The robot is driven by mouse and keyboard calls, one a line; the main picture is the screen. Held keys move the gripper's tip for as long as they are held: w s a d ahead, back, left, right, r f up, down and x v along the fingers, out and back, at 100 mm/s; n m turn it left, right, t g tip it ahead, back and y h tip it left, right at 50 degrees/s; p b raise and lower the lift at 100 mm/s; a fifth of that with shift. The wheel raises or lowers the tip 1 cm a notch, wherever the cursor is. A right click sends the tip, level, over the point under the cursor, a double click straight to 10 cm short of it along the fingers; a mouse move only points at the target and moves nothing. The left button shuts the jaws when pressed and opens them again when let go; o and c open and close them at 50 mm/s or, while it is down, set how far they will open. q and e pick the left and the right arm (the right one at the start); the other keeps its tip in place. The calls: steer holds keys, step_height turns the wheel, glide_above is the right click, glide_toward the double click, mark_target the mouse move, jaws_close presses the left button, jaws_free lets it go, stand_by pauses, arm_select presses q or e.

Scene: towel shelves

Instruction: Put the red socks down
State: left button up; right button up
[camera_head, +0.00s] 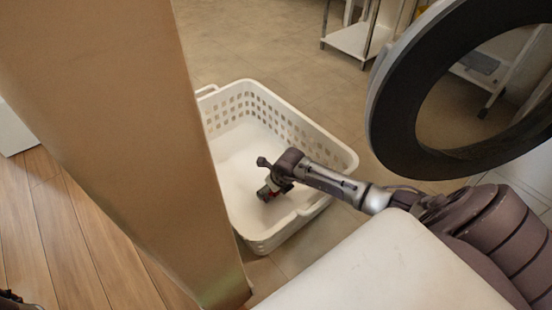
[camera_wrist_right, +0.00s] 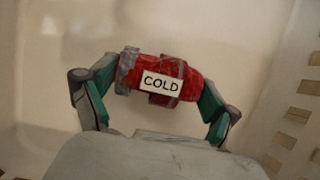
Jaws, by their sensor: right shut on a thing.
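The red socks (camera_wrist_right: 190,83) are a rolled red bundle with grey parts and a white label reading "COLD". My right gripper (camera_wrist_right: 160,90) is shut on them, one finger at each end of the bundle. In the head view the right gripper (camera_head: 268,180) is inside the white laundry basket (camera_head: 318,150), above its bare floor. I cannot tell whether the socks touch the basket floor.
A tan post or wall edge (camera_head: 130,120) stands left of the basket and hides part of its left side. A white shelf unit (camera_head: 355,40) is at the back. A dark ring (camera_head: 385,110) fills the upper right. Tiled floor (camera_head: 240,45) behind the basket is clear.

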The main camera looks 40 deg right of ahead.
steer(key=shift+d+f, duration=0.1)
steer(key=shift+f, duration=0.15)
steer(key=shift+c, duration=0.5)
steer(key=shift+r, duration=0.15)
steer(key=o, duration=1)
